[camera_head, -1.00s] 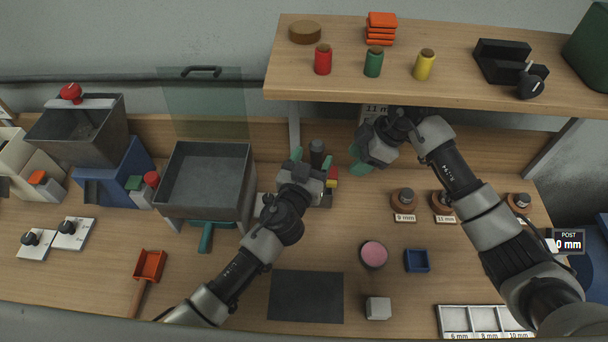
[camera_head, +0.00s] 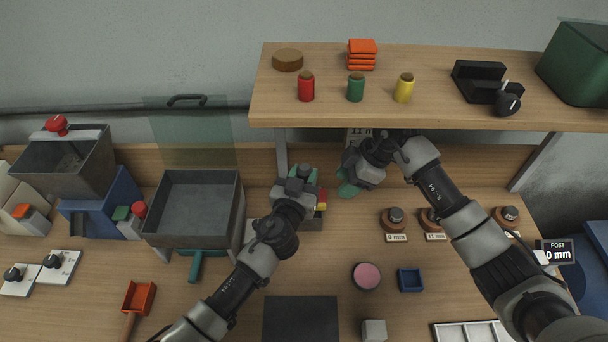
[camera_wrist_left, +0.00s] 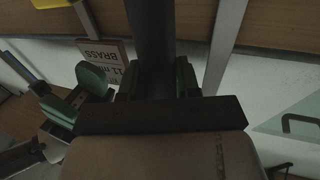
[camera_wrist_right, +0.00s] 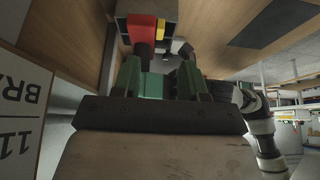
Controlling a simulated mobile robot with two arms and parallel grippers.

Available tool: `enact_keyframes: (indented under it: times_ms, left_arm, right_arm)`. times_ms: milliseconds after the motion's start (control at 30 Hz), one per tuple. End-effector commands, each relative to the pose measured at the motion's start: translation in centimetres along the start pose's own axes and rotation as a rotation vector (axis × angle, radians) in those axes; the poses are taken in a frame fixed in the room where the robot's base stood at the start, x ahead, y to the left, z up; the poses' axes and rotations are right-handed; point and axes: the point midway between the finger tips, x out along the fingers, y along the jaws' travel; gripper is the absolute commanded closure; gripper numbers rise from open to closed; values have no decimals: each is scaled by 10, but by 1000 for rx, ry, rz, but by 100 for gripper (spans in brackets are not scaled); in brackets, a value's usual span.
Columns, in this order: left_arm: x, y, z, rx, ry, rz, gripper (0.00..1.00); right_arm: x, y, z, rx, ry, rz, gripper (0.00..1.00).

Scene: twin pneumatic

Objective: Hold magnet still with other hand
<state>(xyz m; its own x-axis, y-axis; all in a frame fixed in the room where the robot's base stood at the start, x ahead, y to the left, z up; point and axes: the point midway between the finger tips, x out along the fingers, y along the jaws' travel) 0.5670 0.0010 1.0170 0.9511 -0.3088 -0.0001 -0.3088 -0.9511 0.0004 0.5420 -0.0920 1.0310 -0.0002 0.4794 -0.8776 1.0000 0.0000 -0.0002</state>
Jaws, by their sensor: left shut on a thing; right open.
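My left gripper (camera_head: 303,176) is shut on a dark upright cylinder (camera_wrist_left: 151,45), which stands between its green fingers in the left wrist view. I cannot tell whether this cylinder is the magnet. A red and yellow block (camera_head: 322,198) sits close beside the left gripper, on a dark base partly hidden by the gripper. In the right wrist view the red block (camera_wrist_right: 141,27) shows beyond my right gripper (camera_wrist_right: 160,80). My right gripper is open and empty, under the shelf to the right of the left gripper, with its fingers apart from the block.
A grey bin (camera_head: 196,218) stands left of the left arm. A label card (camera_head: 358,137) stands behind the right gripper. Several weights on wooden bases (camera_head: 395,222), a pink-topped disc (camera_head: 366,275) and a blue tray (camera_head: 411,280) lie nearer.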

Motion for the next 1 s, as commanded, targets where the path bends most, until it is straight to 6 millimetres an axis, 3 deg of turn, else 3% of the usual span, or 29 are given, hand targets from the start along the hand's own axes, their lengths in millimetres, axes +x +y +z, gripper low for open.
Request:
enact_keyframes:
  times_ms: [67,333,1000]
  left_arm:
    - [0,0,0,1,-1,0,100]
    - [0,0,0,1,-1,0,100]
    - [0,0,1,1,-1,0,100]
  right_arm:
    - [0,0,0,0,0,0,57]
    - [0,0,0,0,0,0,99]
    - [0,0,0,0,0,0,100]
